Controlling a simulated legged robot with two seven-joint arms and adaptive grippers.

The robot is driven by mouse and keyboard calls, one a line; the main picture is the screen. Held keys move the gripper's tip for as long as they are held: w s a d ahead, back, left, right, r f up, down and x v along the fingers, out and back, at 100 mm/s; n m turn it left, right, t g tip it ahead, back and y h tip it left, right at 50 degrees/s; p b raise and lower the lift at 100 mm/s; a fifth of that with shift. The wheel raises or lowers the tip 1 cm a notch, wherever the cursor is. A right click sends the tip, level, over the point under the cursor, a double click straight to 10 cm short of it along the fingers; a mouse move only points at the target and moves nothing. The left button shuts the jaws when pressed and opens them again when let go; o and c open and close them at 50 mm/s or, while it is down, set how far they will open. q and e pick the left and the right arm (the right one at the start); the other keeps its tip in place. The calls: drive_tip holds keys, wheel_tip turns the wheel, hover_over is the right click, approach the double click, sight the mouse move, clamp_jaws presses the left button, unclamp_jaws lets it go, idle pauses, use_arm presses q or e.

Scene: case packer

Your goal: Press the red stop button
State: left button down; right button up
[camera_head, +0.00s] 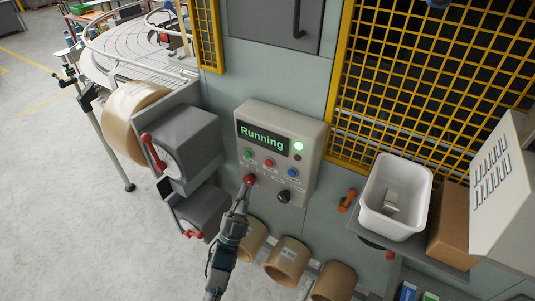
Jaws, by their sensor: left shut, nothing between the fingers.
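The control box (304,145) is on the grey machine front. Its screen (263,138) reads "Running" in green. Below the screen, a small red button (269,163) sits between a green and a blue one. A larger red knob-like button (249,180) is at the lower left of the box. The labels are too small to read. My left gripper (245,188) is shut and empty, its tips just below the larger red button; I cannot tell whether they touch it. My right gripper is not in view.
Yellow mesh guarding (400,95) and a white bin (394,231) are to the right. Red-handled grey units (184,140) are to the left.

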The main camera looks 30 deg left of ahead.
sight(269, 163)
use_arm(q)
drive_tip(key=w+d+b, duration=0.1)
drive_tip(key=w+b, duration=0.1)
drive_tip(key=w, duration=0.6)
drive_tip(key=shift+w+d+r+h, duration=0.2)
drive_tip(key=shift+d+r+h, duration=0.1)
drive_tip(key=shift+d+r, duration=0.05)
idle(0.3)
drive_tip(key=shift+a, duration=0.3)
drive_tip(key=shift+d, duration=0.2)
idle(0.4)
idle(0.3)
drive_tip(key=shift+w, duration=0.2)
drive_tip(key=shift+w, duration=0.15)
